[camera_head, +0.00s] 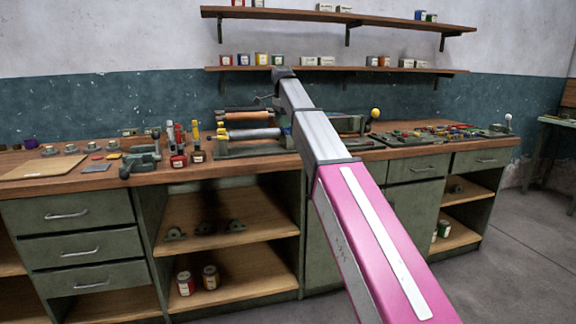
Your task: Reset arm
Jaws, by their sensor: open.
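My arm rises from the lower right across the workbench and ends in a dark joint above the roller machine. My gripper (262,99) shows as small dark prongs just left of the arm's far end, in front of the teal wall band. It looks open, with nothing seen between the prongs. Its fine shape is too small to make out, and part of the wrist is hidden behind the arm.
A wooden-topped workbench (350,153) holds a roller machine (245,133), a green vise (140,160), bottles and a type tray (430,134). Two wall shelves (340,20) with jars and boxes hang above. Open floor (510,260) lies at right.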

